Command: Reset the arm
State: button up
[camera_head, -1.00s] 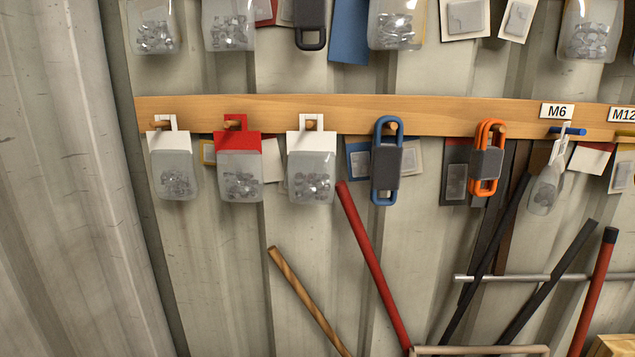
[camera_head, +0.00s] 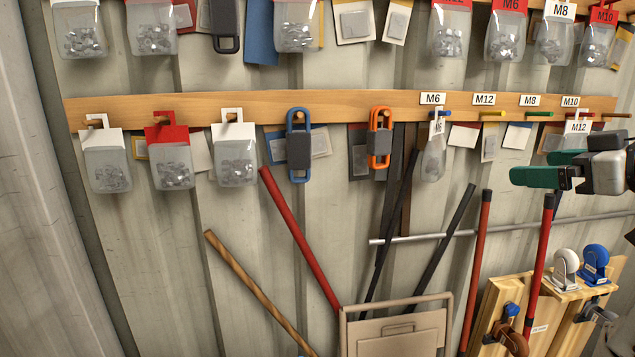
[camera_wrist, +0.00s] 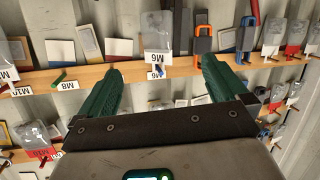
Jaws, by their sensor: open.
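My gripper (camera_head: 534,167) shows at the right edge of the head view, its two green fingers pointing left. It is in front of the wall, a little below the right part of the lower wooden rail (camera_head: 340,104). In the wrist view my gripper (camera_wrist: 160,80) is open, with a wide gap between the green fingers and nothing held. The picture there is upside down, and the rail shows beyond the fingers with an M6 bag tag between them. Most of my arm is outside the head view.
Bags of hardware, such as a red-topped bag (camera_head: 172,165), hang from the rail's pegs. A blue carabiner (camera_head: 299,145) and an orange carabiner (camera_head: 379,137) hang mid-rail.

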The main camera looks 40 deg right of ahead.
jog(key=w+a+f+m+g+y, duration=0.15)
jog(key=w+a+f, duration=0.3)
jog(key=f, duration=0.55)
jog(key=w+a+f+g+y, duration=0.1)
jog(key=w+a+f+y, duration=0.3)
jog(key=f, duration=0.6)
jog(key=w+a+f+g+h, duration=0.1)
jog(key=w+a+f+g, duration=0.15)
jog(key=a+f, duration=0.55)
jog(key=s+a+f+g+y, duration=0.15)
jog(key=a+f, duration=0.25)
jog(key=f, duration=0.4)
jog(key=s+a+f+g, duration=0.2)
jog(key=s+a+f, duration=0.1)
jog(key=a+f, duration=0.3)
jog(key=s+a+f+n+g+h, duration=0.1)
jog(key=s+a+f+n+g, duration=0.2)
jog(key=s+f, duration=0.7)
jog(key=shift+s+a+f+g+h, duration=0.35)
jog(key=shift+s+a+g, duration=0.25)
jog(key=shift+s, duration=0.6)
